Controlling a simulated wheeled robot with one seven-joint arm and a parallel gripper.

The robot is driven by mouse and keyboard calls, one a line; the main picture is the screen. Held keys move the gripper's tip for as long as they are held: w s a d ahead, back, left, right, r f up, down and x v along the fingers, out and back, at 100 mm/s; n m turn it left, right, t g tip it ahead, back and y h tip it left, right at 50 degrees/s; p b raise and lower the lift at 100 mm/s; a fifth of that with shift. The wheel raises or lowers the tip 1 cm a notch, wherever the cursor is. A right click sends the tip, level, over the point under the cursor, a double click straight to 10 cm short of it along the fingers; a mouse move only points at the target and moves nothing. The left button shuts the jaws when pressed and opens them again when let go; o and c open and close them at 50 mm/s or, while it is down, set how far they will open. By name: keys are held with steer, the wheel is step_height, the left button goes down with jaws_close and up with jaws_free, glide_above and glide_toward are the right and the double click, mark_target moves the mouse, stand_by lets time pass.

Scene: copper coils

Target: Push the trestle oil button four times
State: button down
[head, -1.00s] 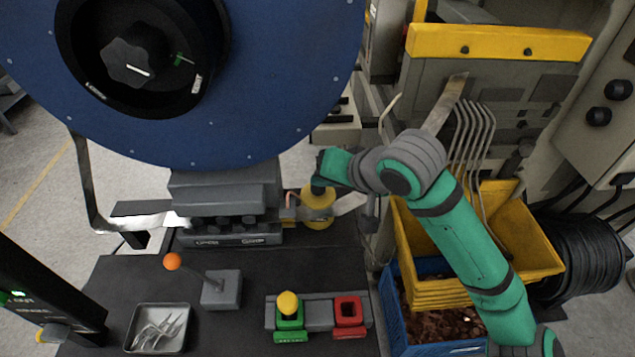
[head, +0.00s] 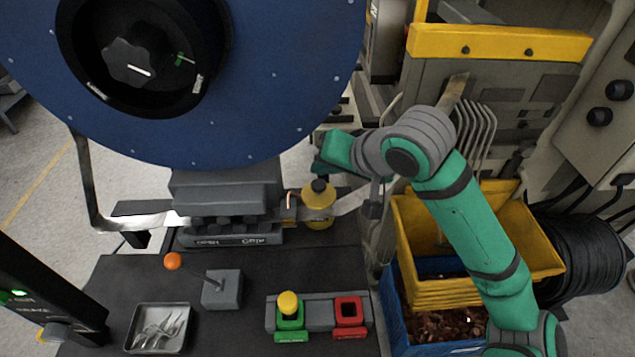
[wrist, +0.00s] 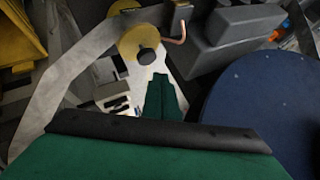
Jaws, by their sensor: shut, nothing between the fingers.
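A yellow round oiler (head: 318,205) with a black button (head: 319,185) on top stands beside the grey roller block at the strip's path. In the wrist view the oiler (wrist: 133,38) is above the fingertips, and its black button (wrist: 148,56) faces the camera. My gripper (head: 317,168) is above the button, with a small gap seeming to lie between them in the head view. In the wrist view its green fingers (wrist: 161,82) are together and hold nothing, and their tips lie just below the button.
A large blue reel (head: 280,90) hangs close to the left of my gripper. The copper-coloured pipe (wrist: 176,38) and metal strip (wrist: 80,65) run by the oiler. Below are a lever (head: 221,288), a green button box (head: 289,318) and a red one (head: 349,312).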

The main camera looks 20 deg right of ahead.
mark_target(322, 187)
steer(key=shift+r, duration=1.85)
steer(key=shift+s, duration=0.1)
steer(key=shift+w, duration=0.25)
steer(key=shift+a, duration=0.25)
steer(key=shift+s+d, duration=0.25)
steer(key=shift+d, duration=0.15)
steer(key=shift+w+a, duration=0.1)
steer(key=shift+a, duration=0.1)
